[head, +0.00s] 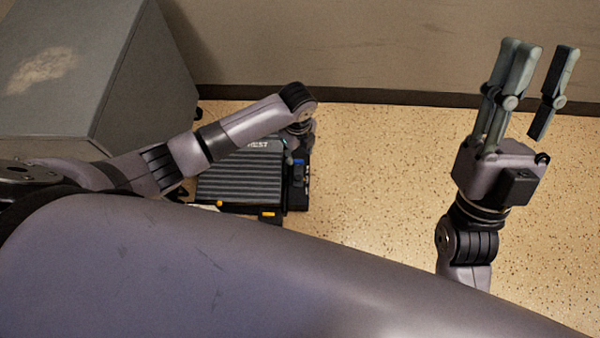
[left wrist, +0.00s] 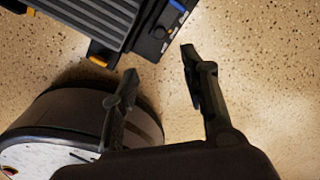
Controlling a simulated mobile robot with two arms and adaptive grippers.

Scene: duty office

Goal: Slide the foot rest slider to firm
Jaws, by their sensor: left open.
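The foot rest (head: 238,178) is a dark ribbed platform on the floor with orange corner pieces. It also shows at the top left of the left wrist view (left wrist: 97,14). A black panel (head: 297,190) runs along its right side, with a small blue part; I cannot read any marking or tell the slider's setting. My left gripper is mostly hidden by its own arm in the head view, near the panel's far end. In the left wrist view the left gripper (left wrist: 159,62) is open and empty, its fingertips close to the panel. My right gripper (head: 540,62) is open and empty, far to the right.
A grey cabinet (head: 90,75) stands left of the foot rest. A wall with a dark skirting (head: 400,96) runs behind. The speckled floor (head: 385,165) between the foot rest and my right arm is clear.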

